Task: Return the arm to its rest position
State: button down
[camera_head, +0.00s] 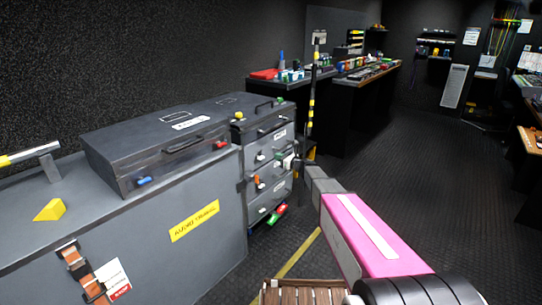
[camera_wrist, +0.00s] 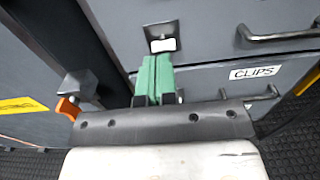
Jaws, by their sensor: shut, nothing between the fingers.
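My arm, with a pink link, reaches from the bottom right of the head view toward the grey drawer cabinet (camera_head: 270,185). My gripper (camera_head: 279,158) is in front of the cabinet's drawers, small in that view. In the wrist view my gripper (camera_wrist: 155,76) shows two green fingers shut together with nothing between them. A dark square latch with a white piece (camera_wrist: 162,40) lies just beyond the fingertips; I cannot tell whether they touch it. A drawer front labelled "CLIPS" (camera_wrist: 255,72) is to the right of the fingers.
A drawer handle (camera_wrist: 285,35) juts out near the fingers. A large grey case (camera_head: 150,240) with a black toolbox (camera_head: 155,145) on top stands left of the arm. A thin pole (camera_head: 311,95) rises behind the gripper. The ribbed floor (camera_head: 400,165) is open to the right.

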jog(key=s+d+f+n+g+h, duration=0.25)
jog(key=s+n, duration=0.25)
jog(key=s, duration=0.3)
jog(key=s+d+f+n+g+h, duration=0.25)
jog(key=s+n, duration=0.35)
jog(key=s, duration=0.3)
jog(key=s+d+f+n+g+h, duration=0.1)
jog(key=s+d+f+n+g, duration=0.15)
jog(key=s+n, duration=0.4)
jog(key=s+d+n+g+h, duration=0.1)
jog(key=s+d+n+h, duration=0.3)
jog(key=s, duration=0.5)
jog(key=s+d+n+g+h, duration=0.2)
jog(key=s+d+n+h, duration=0.1)
jog(key=s+d, duration=0.5)
jog(key=shift+s+d+f+n+h, duration=0.2)
jog(key=shift+s+n+h, duration=0.2)
jog(key=shift+h, duration=0.4)
